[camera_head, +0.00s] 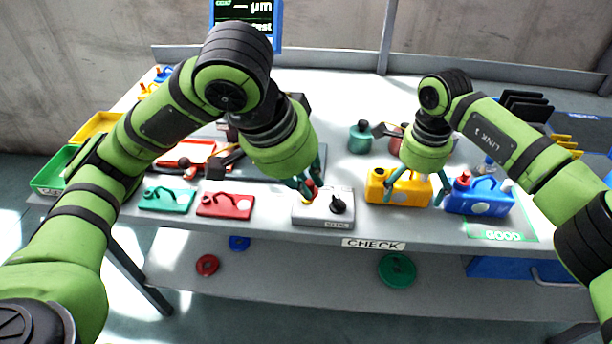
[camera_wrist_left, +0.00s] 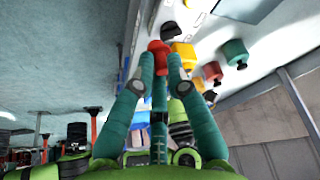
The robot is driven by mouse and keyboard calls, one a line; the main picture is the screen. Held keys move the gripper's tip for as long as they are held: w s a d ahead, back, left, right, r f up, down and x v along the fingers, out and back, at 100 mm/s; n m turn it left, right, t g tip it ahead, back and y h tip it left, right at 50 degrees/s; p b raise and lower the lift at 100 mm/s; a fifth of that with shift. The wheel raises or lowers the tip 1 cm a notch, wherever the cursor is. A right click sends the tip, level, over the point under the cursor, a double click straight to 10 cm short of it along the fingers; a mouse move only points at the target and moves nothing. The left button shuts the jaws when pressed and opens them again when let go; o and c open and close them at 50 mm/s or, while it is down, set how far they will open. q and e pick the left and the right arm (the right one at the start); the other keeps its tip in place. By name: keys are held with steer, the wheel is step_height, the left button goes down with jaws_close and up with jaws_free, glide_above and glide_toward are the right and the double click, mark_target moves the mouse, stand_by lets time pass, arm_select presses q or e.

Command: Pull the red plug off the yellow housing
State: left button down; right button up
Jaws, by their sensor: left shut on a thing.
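A red plug (camera_head: 311,186) is between the fingertips of my left gripper (camera_head: 309,190), which is shut on it. It also shows at the fingertips in the left wrist view (camera_wrist_left: 158,46). In the head view it is over the left part of a grey box with a black knob, apart from the yellow housing (camera_head: 408,190). A small yellow patch shows by the plug; I cannot tell what it is. The yellow housing stands upright right of the grey box. The fingers of my right gripper (camera_head: 415,190) are spread on either side of it; whether they press on it cannot be told.
The grey box (camera_head: 316,214) lies near the table's front edge. A blue housing (camera_head: 484,198) with a red cap stands close right of the yellow one. Green (camera_head: 168,200) and red (camera_head: 226,206) plates lie left. Round green and red pots stand behind the yellow housing.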

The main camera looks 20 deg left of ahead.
step_height(320, 180, up, 12)
stand_by(0.7)
